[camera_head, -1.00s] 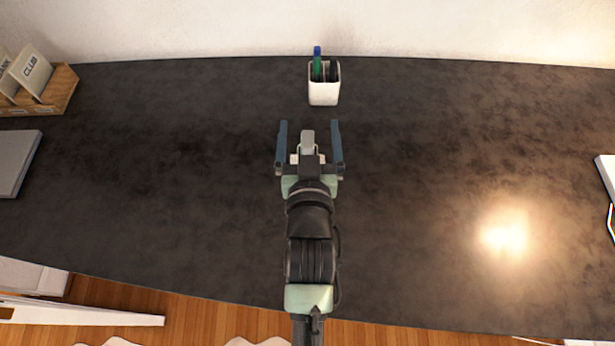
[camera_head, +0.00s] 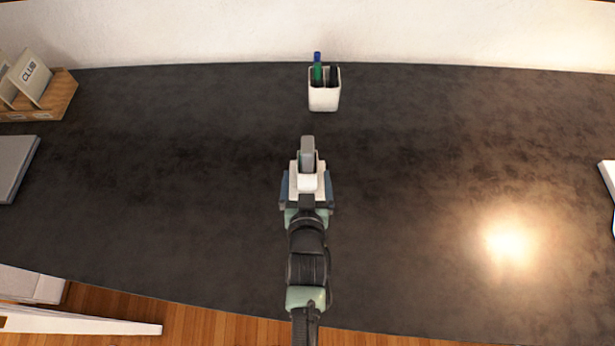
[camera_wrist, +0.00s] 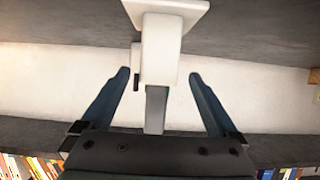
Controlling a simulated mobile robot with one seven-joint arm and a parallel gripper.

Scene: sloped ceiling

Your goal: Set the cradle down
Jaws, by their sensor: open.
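A white cradle (camera_head: 307,182) with a flat plate and a grey upright part (camera_head: 308,153) is at the middle of the dark desk, in line with my gripper (camera_head: 307,190). In the wrist view my gripper (camera_wrist: 159,75) is open. One finger is on each side of the cradle (camera_wrist: 161,48), with a visible gap on both sides. The grey part (camera_wrist: 155,108) lies between the fingers and reaches toward the palm. The square plate is at the top of that view, against the dark surface. Whether the plate touches the desk I cannot tell.
A white pen cup (camera_head: 324,98) stands behind the cradle near the wall. A wooden holder (camera_head: 60,88) with cards and a grey flat item (camera_head: 14,168) are at the left. A white item (camera_head: 608,178) is at the right edge. The desk (camera_head: 450,150) is otherwise clear.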

